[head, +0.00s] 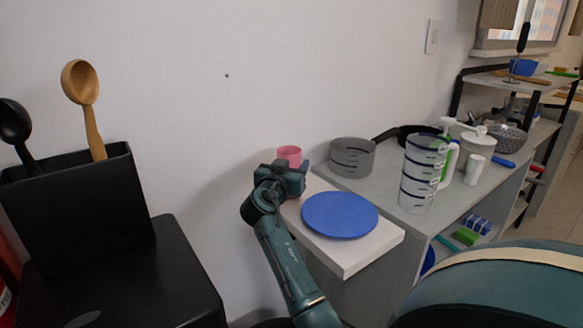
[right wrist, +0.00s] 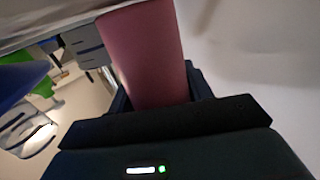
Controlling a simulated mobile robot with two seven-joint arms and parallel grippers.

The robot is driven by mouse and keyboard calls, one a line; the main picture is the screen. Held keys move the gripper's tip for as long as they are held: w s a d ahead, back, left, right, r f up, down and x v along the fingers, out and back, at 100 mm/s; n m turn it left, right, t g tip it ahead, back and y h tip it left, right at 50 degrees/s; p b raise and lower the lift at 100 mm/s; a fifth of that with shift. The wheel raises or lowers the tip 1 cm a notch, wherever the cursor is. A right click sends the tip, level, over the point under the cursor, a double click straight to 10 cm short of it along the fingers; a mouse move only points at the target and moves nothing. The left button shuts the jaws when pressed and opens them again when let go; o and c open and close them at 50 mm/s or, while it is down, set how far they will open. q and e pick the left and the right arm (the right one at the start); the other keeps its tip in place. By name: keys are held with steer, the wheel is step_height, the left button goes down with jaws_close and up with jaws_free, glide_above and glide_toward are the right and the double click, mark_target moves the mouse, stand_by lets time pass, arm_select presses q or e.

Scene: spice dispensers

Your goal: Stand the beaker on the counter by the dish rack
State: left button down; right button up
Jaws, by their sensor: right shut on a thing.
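The pink beaker (head: 289,153) shows its top just behind my right gripper (head: 290,172), above the back-left end of the white board. In the right wrist view the pink beaker (right wrist: 145,55) stands out from between the jaws, which are shut on it. The gripper hides its lower part, so I cannot tell whether it touches the board. My left gripper is not in view. I cannot make out a dish rack for certain. The grey counter (head: 385,182) runs back to the right.
A blue plate (head: 340,215) lies on the white board (head: 352,257). A black-framed shelf (head: 462,95) is behind.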

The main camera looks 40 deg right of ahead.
steer(key=shift+f, duration=0.2)
steer(key=o, duration=1)
steer(key=shift+c, duration=0.2)
steer(key=shift+r, duration=0.1)
